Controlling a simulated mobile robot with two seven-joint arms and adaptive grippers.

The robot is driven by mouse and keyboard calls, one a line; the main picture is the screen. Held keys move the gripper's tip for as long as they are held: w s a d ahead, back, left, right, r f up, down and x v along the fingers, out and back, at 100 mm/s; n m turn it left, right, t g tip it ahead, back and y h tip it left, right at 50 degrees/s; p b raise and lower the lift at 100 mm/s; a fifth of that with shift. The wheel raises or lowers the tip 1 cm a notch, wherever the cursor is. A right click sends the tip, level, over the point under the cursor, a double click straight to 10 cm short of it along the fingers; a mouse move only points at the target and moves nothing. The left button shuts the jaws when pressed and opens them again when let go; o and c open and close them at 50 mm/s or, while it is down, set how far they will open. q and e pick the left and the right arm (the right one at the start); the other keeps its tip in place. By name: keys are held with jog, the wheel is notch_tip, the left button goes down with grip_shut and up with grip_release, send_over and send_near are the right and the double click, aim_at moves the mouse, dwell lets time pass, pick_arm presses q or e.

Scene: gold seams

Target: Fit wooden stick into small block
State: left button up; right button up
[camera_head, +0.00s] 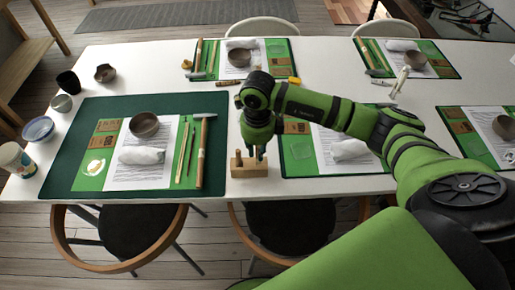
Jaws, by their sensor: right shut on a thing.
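The small block (249,171) is light wood and sits near the front edge of the white table, right of the large green mat. A short dark wooden stick (238,158) stands upright at the block's left side. My right gripper (259,154) points down just above the block's right part, with its fingers close together. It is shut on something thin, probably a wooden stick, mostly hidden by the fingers. Whether that piece is in the block or just above it I cannot tell. My left gripper is not in view.
A green mat (66,160) on the left holds a bowl (144,125), a white cloth roll (141,156) and a hammer (201,150). Cups and bowls line the left edge. More place settings lie behind and right. Chairs stand at the front edge.

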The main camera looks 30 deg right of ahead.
jog(key=shift+f+b, duration=0.2)
jog(key=shift+b, duration=0.1)
dwell(0.4)
jog(key=o, duration=0.9)
jog(key=shift+r+p, duration=1.7)
jog(key=shift+r, duration=0.85)
notch_tip(320, 180, up, 12)
